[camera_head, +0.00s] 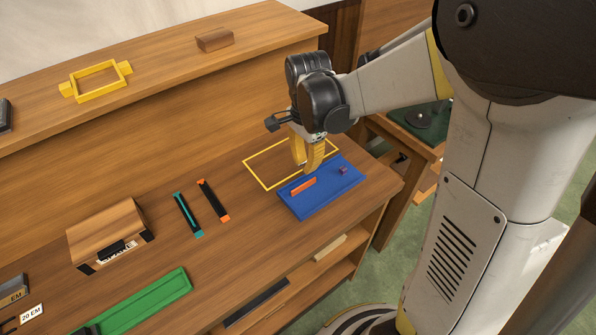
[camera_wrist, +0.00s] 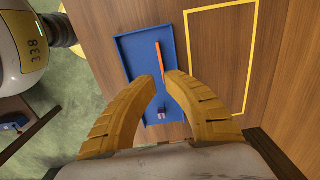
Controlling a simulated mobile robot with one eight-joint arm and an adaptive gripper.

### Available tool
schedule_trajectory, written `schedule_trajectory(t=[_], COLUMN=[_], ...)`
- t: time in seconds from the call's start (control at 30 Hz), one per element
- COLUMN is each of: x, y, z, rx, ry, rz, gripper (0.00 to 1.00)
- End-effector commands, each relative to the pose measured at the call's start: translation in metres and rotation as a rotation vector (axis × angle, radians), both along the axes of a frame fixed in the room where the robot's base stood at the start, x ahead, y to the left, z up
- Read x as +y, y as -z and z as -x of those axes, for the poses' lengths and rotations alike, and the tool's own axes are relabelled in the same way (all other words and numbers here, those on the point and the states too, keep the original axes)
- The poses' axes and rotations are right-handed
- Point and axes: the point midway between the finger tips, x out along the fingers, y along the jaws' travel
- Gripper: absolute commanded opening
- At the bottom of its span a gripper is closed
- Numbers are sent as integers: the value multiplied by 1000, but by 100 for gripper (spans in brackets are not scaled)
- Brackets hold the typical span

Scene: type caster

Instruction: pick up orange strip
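The orange strip (camera_head: 303,187) lies flat in a blue tray (camera_head: 327,201) on the wooden bench, near the tray's side toward the yellow outline. It also shows in the wrist view as a thin orange bar (camera_wrist: 160,60). My gripper (camera_head: 307,170), with yellow fingers, is above the tray's edge, pointing down. The strip's near end is close to the right fingertip in that view; contact cannot be told.
A yellow outline (camera_head: 265,172) is marked beside the tray. Two dark bars with teal (camera_head: 188,214) and orange (camera_head: 213,200) ends, a wooden box (camera_head: 110,236) and a green tray (camera_head: 140,303) lie left.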

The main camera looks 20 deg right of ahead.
Motion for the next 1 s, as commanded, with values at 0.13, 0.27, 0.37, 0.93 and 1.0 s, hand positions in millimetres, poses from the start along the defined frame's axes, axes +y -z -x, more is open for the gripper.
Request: schedule_trajectory(t=[0.13, 0.27, 0.37, 0.93, 1.0], x=[0, 0, 1, 2, 2], y=[29, 39, 45, 91, 91], z=[0, 0, 0, -1, -1], rx=[-1, -2, -2, -3, -3], ry=[-2, -2, -3, -3, -4], rz=[0, 0, 0, 0, 0], gripper=[11, 11, 11, 10, 0])
